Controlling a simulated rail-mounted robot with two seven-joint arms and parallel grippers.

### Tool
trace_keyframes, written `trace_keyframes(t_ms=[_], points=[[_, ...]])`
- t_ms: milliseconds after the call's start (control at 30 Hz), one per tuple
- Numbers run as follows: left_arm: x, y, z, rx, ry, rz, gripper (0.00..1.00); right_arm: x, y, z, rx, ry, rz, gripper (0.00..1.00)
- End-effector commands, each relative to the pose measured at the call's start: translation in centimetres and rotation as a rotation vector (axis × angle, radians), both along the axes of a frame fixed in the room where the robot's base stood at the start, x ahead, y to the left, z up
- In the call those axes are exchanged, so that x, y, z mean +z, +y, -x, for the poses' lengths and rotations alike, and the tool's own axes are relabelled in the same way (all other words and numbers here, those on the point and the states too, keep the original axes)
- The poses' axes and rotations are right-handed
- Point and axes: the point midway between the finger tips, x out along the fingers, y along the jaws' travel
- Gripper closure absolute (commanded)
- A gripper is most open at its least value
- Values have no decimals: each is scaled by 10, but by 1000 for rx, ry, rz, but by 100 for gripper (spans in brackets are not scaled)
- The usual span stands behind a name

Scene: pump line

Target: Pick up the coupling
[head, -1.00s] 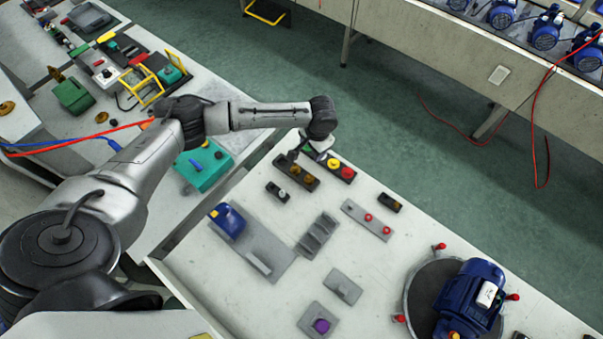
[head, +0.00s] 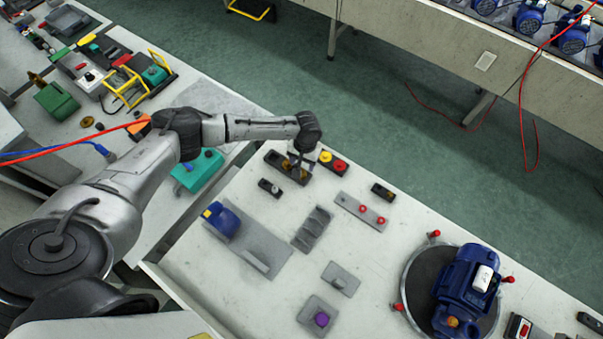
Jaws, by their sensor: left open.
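I cannot tell for sure which part is the coupling. My left gripper (head: 295,171) points down at a dark tray (head: 272,158) near the back edge of the white bench. The tray holds brass-coloured pieces (head: 304,176). The gripper is open; its fingers are small here and partly cover the tray, so I cannot tell whether they touch a piece. A purple round part (head: 322,319) sits on a grey plate at the front of the bench. My right gripper is out of view.
A dark box with yellow and red buttons (head: 333,162) stands just right of the gripper. A grey strip with red knobs (head: 361,210), a ribbed grey holder (head: 312,229) and a blue motor on a round turntable (head: 411,296) are further right and forward. Bare bench lies between them.

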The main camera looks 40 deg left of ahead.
Motion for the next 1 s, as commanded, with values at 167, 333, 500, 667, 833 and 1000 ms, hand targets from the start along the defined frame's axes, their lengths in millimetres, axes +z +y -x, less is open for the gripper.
trace_keyframes(t_ms=[167,333,500,667,833,1000], points=[[-9,0,2,0,2,-2,43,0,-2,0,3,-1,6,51],[-30,0,6,0,2,-3,43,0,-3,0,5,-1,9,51],[-49,-1,8,0,1,-1,43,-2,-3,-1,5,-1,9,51],[-54,-1,9,0,0,-1,43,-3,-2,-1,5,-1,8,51],[-54,-1,9,0,0,-1,43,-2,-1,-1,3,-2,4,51],[-54,-1,9,-1,0,-1,56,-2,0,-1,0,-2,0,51]])
